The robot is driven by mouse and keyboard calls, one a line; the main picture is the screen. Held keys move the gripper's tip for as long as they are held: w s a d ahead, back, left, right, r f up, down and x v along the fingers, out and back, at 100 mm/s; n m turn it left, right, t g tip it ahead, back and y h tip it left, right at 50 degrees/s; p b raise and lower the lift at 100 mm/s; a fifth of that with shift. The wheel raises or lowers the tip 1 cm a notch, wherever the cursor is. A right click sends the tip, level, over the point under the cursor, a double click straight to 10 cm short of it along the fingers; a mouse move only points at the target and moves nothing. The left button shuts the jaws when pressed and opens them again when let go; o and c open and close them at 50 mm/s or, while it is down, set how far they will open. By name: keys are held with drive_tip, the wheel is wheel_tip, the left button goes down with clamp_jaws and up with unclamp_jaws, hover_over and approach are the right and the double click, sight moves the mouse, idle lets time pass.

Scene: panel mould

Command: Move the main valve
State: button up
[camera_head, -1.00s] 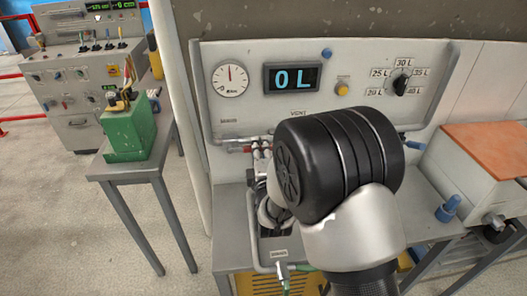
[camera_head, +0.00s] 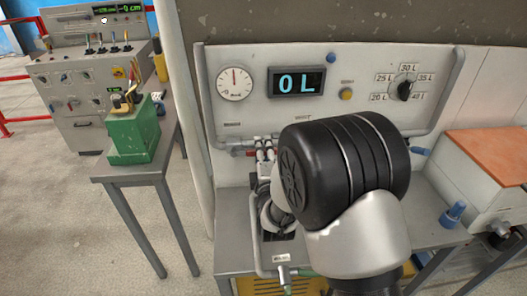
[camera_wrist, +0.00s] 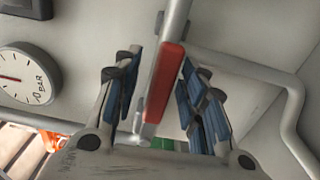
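A red lever handle (camera_wrist: 166,82) on a grey metal pipe or bar shows in the wrist view; I take it to be the main valve. My gripper (camera_wrist: 163,88) has its blue-padded fingers on either side of the handle, with a visible gap between the pads. The fingers look open around it, and I cannot tell whether a pad touches it. In the head view my black and white arm joint hides most of the gripper and the handle. The panel (camera_head: 225,58) above carries a display (camera_head: 297,81) reading 0 L.
A round gauge (camera_head: 235,82) sits at the panel's left, a rotary dial (camera_head: 404,90) at its right. Grey pipes (camera_wrist: 292,105) run close right of the fingers. A green block (camera_head: 132,137) stands on a side table at left. An orange-topped box (camera_head: 491,150) is at right.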

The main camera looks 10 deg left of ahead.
drive_tip(key=shift+s, duration=0.1)
drive_tip(key=v, duration=1.2)
drive_tip(key=shift+r, duration=0.1)
drive_tip(key=s+d+r+m+g+h, duration=0.1)
drive_tip(key=s+d+r+m+g, duration=0.15)
drive_tip(key=d+m, duration=0.35)
drive_tip(key=s+d+r+m+g+h, duration=0.1)
drive_tip(key=d+r+m+g+h, duration=0.1)
drive_tip(key=d+m+g, duration=0.3)
drive_tip(key=s+d+m+g+h, duration=0.1)
drive_tip(key=s+d+m, duration=0.2)
drive_tip(key=s, duration=0.4)
drive_tip(key=s+d+r+m+g, duration=0.1)
drive_tip(key=s+d+m, duration=0.3)
drive_tip(key=s, duration=0.4)
drive_tip(key=s+d+m+g+h, duration=0.1)
drive_tip(key=s+d+m+g, duration=0.2)
drive_tip(key=s+d, duration=0.2)
drive_tip(key=shift+s+d+r+m+h, duration=0.3)
drive_tip(key=shift+s+m, duration=0.1)
drive_tip(key=shift+s, duration=0.75)
